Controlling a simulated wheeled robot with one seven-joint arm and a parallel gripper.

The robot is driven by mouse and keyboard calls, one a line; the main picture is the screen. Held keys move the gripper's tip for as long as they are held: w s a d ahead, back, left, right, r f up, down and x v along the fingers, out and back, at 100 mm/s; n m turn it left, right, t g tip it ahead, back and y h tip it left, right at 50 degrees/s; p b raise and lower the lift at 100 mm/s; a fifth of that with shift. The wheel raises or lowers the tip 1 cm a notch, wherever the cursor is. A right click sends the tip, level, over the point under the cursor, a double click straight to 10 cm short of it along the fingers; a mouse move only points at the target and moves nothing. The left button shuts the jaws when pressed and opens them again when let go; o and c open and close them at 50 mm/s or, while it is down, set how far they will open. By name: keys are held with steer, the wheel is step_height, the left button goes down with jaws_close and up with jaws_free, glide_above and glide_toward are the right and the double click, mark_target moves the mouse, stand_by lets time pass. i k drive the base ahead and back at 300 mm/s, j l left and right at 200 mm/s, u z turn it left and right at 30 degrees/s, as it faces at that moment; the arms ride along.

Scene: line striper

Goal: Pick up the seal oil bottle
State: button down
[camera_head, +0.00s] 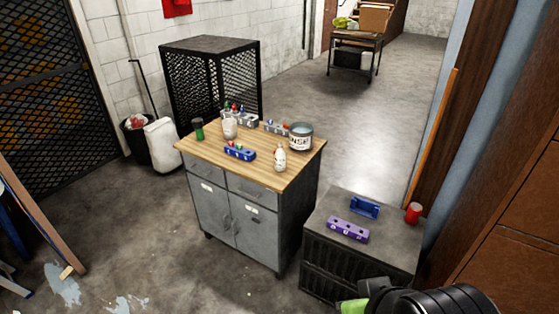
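A small cream-white bottle (280,157) with a narrow neck stands upright near the front right edge of the wooden top of the grey cabinet (250,153). It looks like the seal oil bottle, but its label is too small to read. Nothing stands in front of it. Part of my arm shows at the bottom right, black with a green piece, well apart from the bottle and lower in the picture. My gripper's fingers cannot be made out.
A large tin (300,137), white cup (230,128), green container (198,129), blue holder (240,151) and grey holders share the top. A low black crate (334,264) at right bears a purple block (348,229), blue tray (364,208) and red can (413,213).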

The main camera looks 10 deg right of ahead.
mark_target(281, 155)
steer(key=u, duration=2.6)
steer(key=k+u, duration=0.1)
steer(key=u, duration=2.5)
steer(key=z, duration=5.1)
steer(key=i+u, duration=0.2)
steer(key=i, duration=0.3)
steer(key=i+l+u, duration=0.25)
steer(key=i, duration=0.2)
